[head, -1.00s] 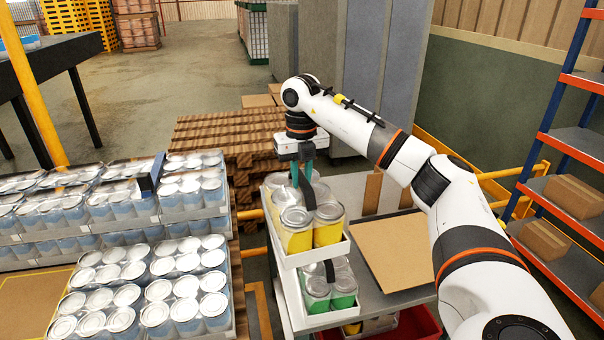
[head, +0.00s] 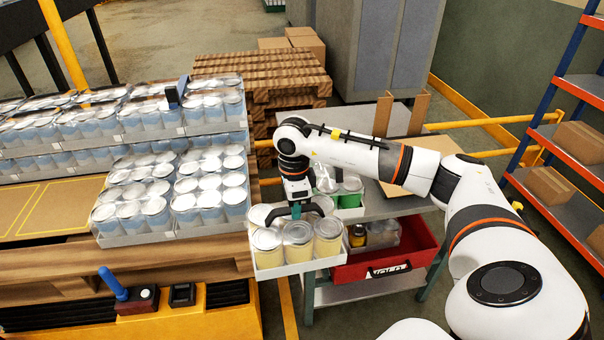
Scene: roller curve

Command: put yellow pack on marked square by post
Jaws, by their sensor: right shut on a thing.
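The yellow pack (head: 298,252), a white tray of cans with pale yellow labels, is in the head view at lower centre. My right gripper (head: 296,208) is shut on its dark handle from above. The pack hangs upright in front of the cart, close to the right edge of the pallet load. A yellow-outlined marking (head: 40,205) is on bare cardboard at the left, beside the blue-labelled packs. A yellow post (head: 62,45) rises behind the load at upper left. My left gripper is not in view.
Blue-labelled can packs (head: 170,195) stand between the held pack and the marking, stacked higher behind. A green pack (head: 350,196) stays on the grey cart. A red bin (head: 385,260) sits lower. A blue-handled lever (head: 113,284) stands at the pallet's front.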

